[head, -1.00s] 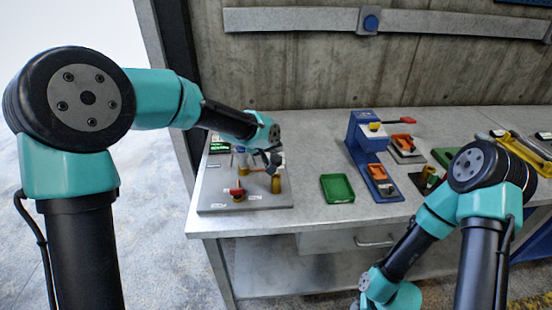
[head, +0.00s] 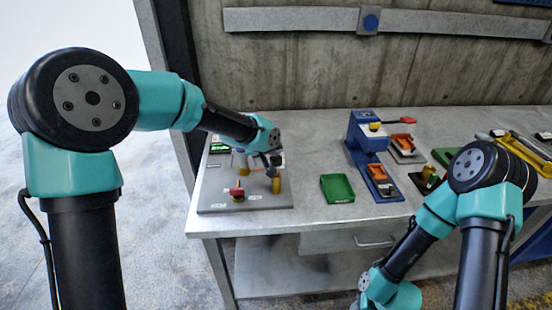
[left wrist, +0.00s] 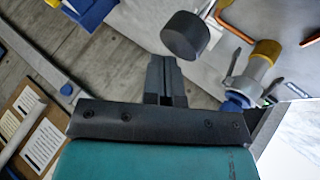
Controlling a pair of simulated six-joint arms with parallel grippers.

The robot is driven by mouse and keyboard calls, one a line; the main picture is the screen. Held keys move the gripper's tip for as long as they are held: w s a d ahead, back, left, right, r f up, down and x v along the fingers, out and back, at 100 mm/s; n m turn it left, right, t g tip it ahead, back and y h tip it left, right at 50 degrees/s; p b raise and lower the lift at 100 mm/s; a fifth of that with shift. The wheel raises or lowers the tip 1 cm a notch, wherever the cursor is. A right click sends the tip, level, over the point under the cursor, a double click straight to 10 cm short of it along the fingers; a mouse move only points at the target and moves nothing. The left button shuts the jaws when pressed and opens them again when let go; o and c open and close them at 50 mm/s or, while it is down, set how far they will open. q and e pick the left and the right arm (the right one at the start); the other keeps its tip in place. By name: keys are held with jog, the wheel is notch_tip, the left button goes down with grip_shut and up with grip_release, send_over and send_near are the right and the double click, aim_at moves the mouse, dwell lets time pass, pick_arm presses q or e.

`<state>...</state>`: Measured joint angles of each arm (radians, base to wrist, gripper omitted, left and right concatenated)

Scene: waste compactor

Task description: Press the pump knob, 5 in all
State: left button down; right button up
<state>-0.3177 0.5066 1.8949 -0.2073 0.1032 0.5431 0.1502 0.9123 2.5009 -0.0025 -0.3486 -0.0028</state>
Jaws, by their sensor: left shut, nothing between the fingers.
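My left gripper (head: 272,162) hangs over the grey panel board (head: 215,194) on the left of the bench. In the left wrist view its fingers (left wrist: 162,66) are shut with nothing between them. A round black knob (left wrist: 185,35), likely the pump knob, lies just beyond and right of the fingertips. I cannot tell whether they touch. In the head view the gripper and wrist hide most of that spot. A yellow cylinder (head: 276,185) stands on the board just below the gripper. My right gripper is out of view.
A red-topped valve (head: 237,190) stands on the board's front left. A green tray (head: 338,188) lies right of the board, and a blue press (head: 366,145) stands beyond it. In the wrist view a yellow-capped fitting with grey wings (left wrist: 263,52) is at right.

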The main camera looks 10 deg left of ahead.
aim_at(274, 159)
pick_arm(q)
jog(key=shift+f, duration=1.95)
dwell(2.3)
dwell(0.3)
jog(key=shift+r, duration=2.35)
jog(key=shift+r, duration=0.15)
jog(key=shift+r, duration=2.4)
